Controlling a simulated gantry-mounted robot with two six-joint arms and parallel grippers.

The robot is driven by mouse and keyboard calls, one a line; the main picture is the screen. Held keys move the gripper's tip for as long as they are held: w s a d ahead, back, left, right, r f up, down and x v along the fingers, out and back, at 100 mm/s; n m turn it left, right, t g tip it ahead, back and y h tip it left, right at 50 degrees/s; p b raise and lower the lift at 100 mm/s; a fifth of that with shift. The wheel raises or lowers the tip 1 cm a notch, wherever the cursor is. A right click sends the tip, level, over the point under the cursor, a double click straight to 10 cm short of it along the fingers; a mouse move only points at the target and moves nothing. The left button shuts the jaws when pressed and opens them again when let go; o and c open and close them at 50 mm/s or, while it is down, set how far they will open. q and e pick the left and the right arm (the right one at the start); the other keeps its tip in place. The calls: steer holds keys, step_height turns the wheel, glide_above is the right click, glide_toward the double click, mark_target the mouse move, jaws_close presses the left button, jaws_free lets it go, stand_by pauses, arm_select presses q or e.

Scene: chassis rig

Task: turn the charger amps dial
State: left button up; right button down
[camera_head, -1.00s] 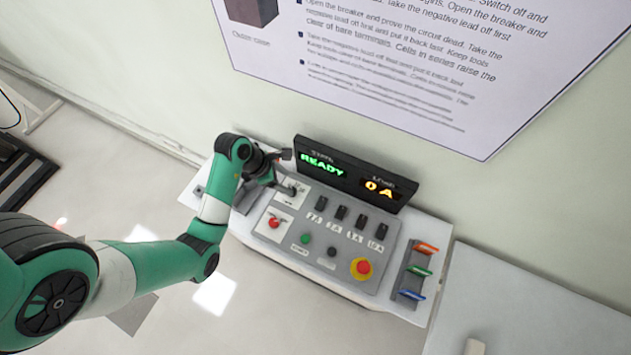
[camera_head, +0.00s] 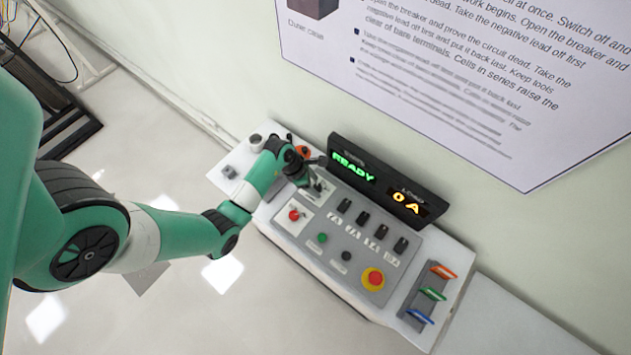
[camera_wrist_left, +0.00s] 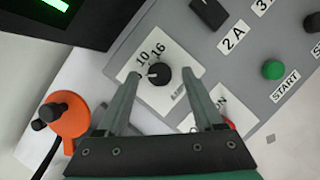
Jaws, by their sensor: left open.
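The charger amps dial (camera_wrist_left: 158,74) is a small black knob with a white pointer line on a white plate marked 10 and 16. In the left wrist view the pointer faces left, near the 10. My left gripper (camera_wrist_left: 160,82) is open, with one finger on each side of the dial; whether they touch it cannot be told. In the head view my left gripper (camera_head: 314,183) is at the panel's upper left and largely hides the dial. My right gripper is not in view.
The panel has several black switches (camera_head: 363,217), a red knob (camera_head: 294,214), a green START button (camera_head: 322,238) and a red emergency button (camera_head: 373,279). A display (camera_head: 385,180) reads READY and 0 A. An orange part (camera_wrist_left: 69,117) sits beside my left finger.

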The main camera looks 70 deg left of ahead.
arm_select(q)
steer(key=shift+w+f, duration=0.2)
steer(key=shift+f, duration=0.25)
jaws_close()
